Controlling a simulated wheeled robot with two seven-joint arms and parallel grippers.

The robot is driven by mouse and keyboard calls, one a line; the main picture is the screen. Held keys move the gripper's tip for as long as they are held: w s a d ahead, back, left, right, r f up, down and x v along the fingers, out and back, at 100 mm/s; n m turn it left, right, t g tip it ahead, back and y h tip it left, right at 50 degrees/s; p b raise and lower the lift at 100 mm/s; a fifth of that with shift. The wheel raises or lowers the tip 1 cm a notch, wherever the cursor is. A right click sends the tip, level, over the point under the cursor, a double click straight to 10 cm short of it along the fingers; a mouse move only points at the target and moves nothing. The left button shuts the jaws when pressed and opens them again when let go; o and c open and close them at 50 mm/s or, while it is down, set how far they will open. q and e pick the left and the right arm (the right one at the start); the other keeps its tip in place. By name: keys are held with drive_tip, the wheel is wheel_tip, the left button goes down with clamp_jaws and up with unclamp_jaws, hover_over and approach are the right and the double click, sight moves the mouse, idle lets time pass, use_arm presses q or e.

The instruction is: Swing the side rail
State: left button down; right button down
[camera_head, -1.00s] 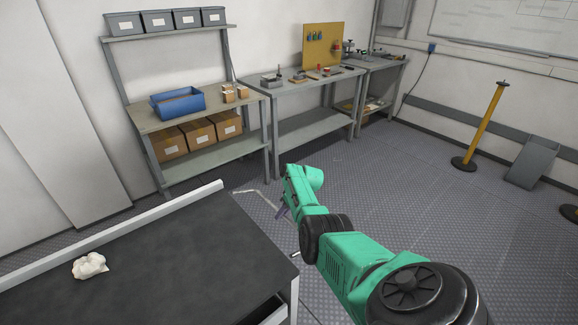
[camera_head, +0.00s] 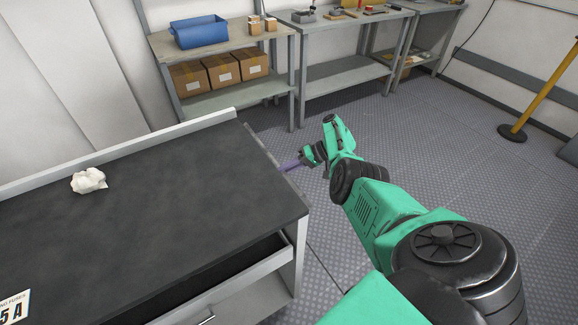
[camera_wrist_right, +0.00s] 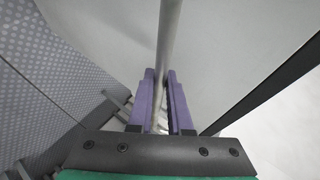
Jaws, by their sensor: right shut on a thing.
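The side rail (camera_wrist_right: 170,38) is a thin grey metal bar. In the right wrist view it runs from the top edge down between the two purple fingers of my right gripper (camera_wrist_right: 160,100), which is shut on it. In the head view my right gripper (camera_head: 288,165) is at the right side of the dark-topped cart (camera_head: 190,205), just beyond its edge. Only a little of the rail shows there, close along the cart's side. My left gripper is in neither view.
A crumpled white item (camera_head: 88,180) lies on the cart top. A drawer (camera_head: 240,285) at the cart's front stands partly open. Shelves with a blue bin (camera_head: 200,32) and boxes stand behind, beside a grey workbench (camera_head: 345,25).

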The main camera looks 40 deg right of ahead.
drive_tip(key=shift+w+a+f+p, duration=0.1)
drive_tip(key=shift+a+f+p, duration=0.1)
drive_tip(key=shift+a, duration=0.25)
drive_tip(key=shift+w+a+f+p, duration=0.1)
drive_tip(key=shift+a+p, duration=0.1)
drive_tip(key=shift+a, duration=0.2)
drive_tip(key=c, duration=0.8)
unclamp_jaws()
drive_tip(key=shift+f, duration=0.1)
drive_tip(key=shift+c, duration=0.2)
